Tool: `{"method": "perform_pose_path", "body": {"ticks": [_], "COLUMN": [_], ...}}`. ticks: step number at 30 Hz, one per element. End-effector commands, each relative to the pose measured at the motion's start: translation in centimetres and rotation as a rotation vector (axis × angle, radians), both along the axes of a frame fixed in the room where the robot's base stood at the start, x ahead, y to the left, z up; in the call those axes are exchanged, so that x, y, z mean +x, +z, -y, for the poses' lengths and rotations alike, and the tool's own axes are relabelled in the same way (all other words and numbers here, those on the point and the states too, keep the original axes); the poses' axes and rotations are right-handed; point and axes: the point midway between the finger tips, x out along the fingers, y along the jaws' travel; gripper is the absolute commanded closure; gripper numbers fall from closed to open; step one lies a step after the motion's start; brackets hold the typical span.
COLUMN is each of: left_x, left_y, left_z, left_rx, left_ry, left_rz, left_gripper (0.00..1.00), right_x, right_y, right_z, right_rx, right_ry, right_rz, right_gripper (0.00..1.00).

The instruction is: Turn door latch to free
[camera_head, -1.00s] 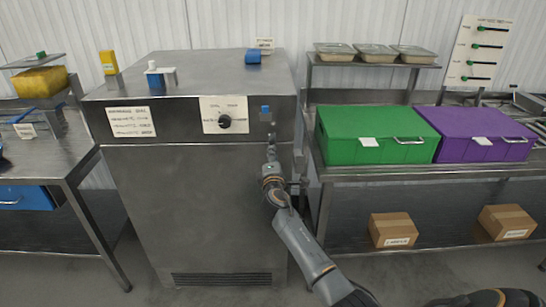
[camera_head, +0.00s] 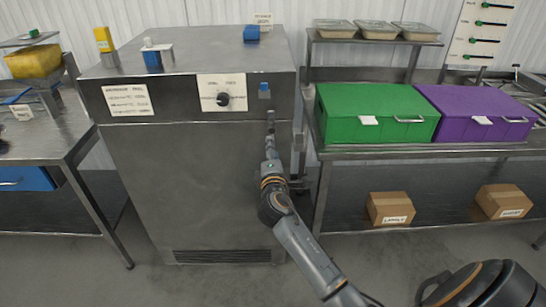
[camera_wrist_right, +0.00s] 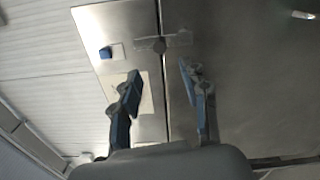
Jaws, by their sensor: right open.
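The grey latch (camera_wrist_right: 160,44) shows in the right wrist view, lying across the seam between the steel cabinet's top panel (camera_wrist_right: 112,18) and its door (camera_wrist_right: 240,90). My right gripper (camera_wrist_right: 160,84) is open, with its two blue-grey fingers spread on either side of the seam. The latch lies beyond the fingertips, with no visible contact. In the head view my right gripper (camera_head: 270,140) is small, in front of the cabinet door's (camera_head: 200,190) upper right edge, and hides part of the latch area. The door looks closed. My left gripper is not in view.
A dial (camera_head: 223,99) on a white label and a small blue part (camera_head: 264,90) sit on the cabinet's top panel. A green box (camera_head: 345,120) and a purple box (camera_head: 470,105) stand on the right bench. A left bench (camera_head: 75,140) stands beside the cabinet.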

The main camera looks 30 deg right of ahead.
Motion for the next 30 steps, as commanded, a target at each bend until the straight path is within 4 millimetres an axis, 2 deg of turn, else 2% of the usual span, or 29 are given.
{"method": "perform_pose_path", "body": {"ticks": [3,8,25,28,29,30], "left_x": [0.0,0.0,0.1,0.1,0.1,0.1], "left_y": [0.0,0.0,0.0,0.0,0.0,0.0], "left_z": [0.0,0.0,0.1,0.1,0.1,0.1], "left_rx": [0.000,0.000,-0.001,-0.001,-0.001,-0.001], "left_ry": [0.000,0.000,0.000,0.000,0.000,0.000], "left_rz": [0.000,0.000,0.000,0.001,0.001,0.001], "left_gripper": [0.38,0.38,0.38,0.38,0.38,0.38], "right_x": [-1.6,-2.5,-2.6,-2.6,-2.5,-2.6], "right_y": [0.0,0.0,-0.2,-2.1,-3.2,-5.2], "right_z": [-0.9,-1.5,-1.6,-1.9,-2.1,-2.4], "right_rx": [0.000,-0.001,0.002,0.032,0.050,0.082], "right_ry": [0.000,-0.001,-0.001,0.014,0.021,0.033], "right_rz": [0.000,0.001,-0.003,-0.028,-0.043,-0.067], "right_gripper": [0.55,0.55,0.55,0.55,0.55,0.55]}}
